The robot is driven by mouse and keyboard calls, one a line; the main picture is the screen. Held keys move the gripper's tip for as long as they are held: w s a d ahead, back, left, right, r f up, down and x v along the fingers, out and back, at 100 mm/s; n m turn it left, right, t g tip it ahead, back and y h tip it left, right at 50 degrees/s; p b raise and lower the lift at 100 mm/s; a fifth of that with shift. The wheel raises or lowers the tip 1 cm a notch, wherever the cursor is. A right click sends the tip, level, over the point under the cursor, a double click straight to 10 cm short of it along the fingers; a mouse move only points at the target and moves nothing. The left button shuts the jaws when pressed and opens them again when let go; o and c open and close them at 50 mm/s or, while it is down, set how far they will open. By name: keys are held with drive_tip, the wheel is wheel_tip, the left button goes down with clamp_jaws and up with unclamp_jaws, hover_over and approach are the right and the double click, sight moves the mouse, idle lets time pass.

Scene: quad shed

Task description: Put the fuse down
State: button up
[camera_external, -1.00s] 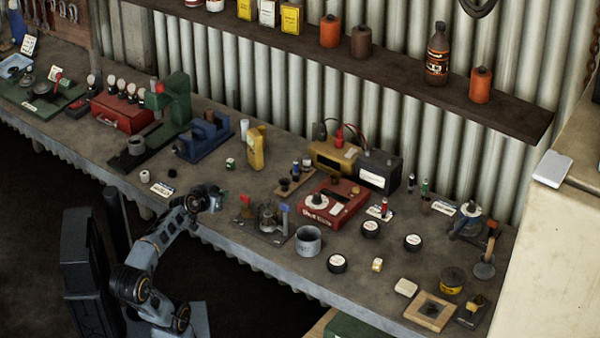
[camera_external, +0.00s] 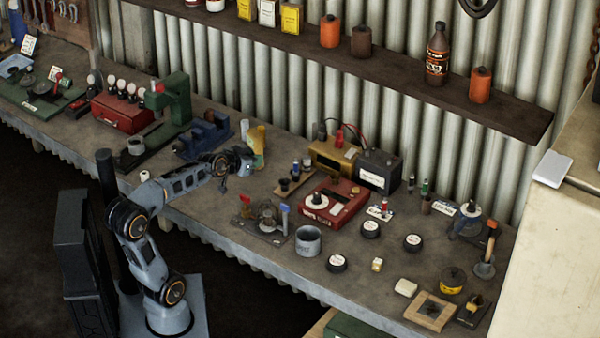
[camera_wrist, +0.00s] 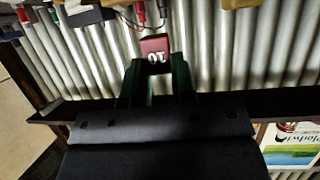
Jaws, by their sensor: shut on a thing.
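The fuse (camera_wrist: 155,47) is a small red block with a white "10" on its face, seen in the wrist view. My gripper (camera_wrist: 157,75) is shut on it, with the two dark fingers on either side. The fuse cannot be made out there. It appears held up and clear of any surface, with the corrugated wall behind it in the wrist view.
The workbench (camera_external: 210,205) is crowded. A blue vise (camera_external: 205,135) stands left of my gripper. A red box with a dial (camera_external: 335,200) and a dark battery (camera_external: 379,171) stand to the right. A shelf (camera_external: 400,75) runs along the corrugated wall.

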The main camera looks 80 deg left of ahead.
drive_tip(key=w+d+r+m+t+h+p, duration=0.1)
drive_tip(key=w+d+r+m+h+p, duration=0.2)
drive_tip(key=w+d+p, duration=0.65)
drive_tip(key=w+d+r+m+t+h+p, duration=0.2)
drive_tip(key=w+d+r+m+p, duration=0.15)
drive_tip(key=w+d+p, duration=0.6)
drive_tip(key=w+d+m+h+p, duration=0.1)
drive_tip(key=w+d+h+p, duration=0.15)
drive_tip(key=d+p, duration=0.55)
drive_tip(key=s+d+f+m+h+b, duration=0.1)
drive_tip(key=s+f+m+h+b, duration=0.3)
drive_tip(key=s+f, duration=0.3)
drive_tip(key=shift+s+d+h+b, duration=0.4)
drive_tip(key=shift+s+b, duration=0.2)
drive_tip(key=shift+b, duration=0.3)
